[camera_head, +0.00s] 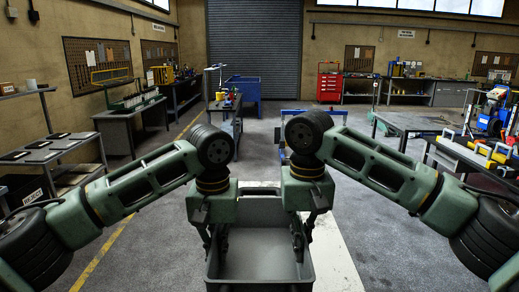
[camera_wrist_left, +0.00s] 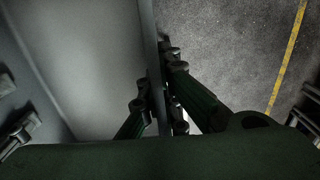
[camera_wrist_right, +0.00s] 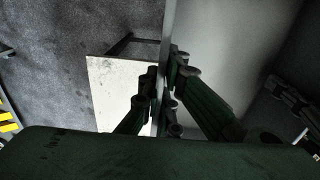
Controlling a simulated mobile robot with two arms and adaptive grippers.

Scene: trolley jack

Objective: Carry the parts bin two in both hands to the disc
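The parts bin two, a grey open-topped bin (camera_head: 258,264), is in front of me at the bottom centre of the head view. It looks empty. My left gripper (camera_head: 217,240) is shut on its left wall, with one finger inside and one outside. The left wrist view shows that wall between the fingers (camera_wrist_left: 160,92). My right gripper (camera_head: 302,238) is shut on the right wall in the same way, and the right wrist view shows the wall between its fingers (camera_wrist_right: 163,92). The bin's underside is hidden. I cannot make out a disc in any view.
A workbench (camera_head: 223,118) and a blue frame (camera_head: 285,142) stand ahead. Tables (camera_head: 425,122) stand on the right, benches (camera_head: 130,125) on the left.

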